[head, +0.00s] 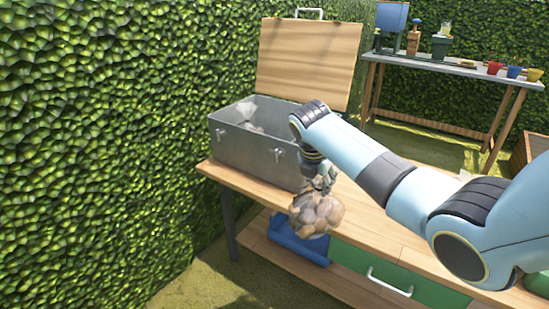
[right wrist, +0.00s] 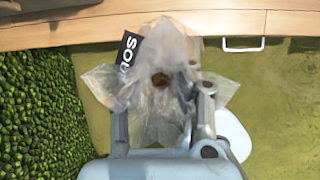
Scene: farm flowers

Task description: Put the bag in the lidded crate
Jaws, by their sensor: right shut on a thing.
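A clear bag of brownish lumps (head: 317,215) hangs from my right gripper (head: 320,180), in front of the table's front edge. In the right wrist view the translucent bag (right wrist: 158,75) is between the fingers, with a black label on it. My right gripper is shut on the bag. The lidded crate (head: 245,155) is a grey metal box on the table, left of and behind the gripper. Its wooden lid (head: 308,60) stands open at the back. Something clear and pale (head: 248,112) shows inside the crate. My left gripper is not in view.
The wooden table (head: 375,225) has a blue object (head: 298,240) on its lower shelf and a green drawer (head: 400,275) with a white handle. A hedge (head: 90,130) stands close on the left. A second table (head: 450,68) with pots is at the back right.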

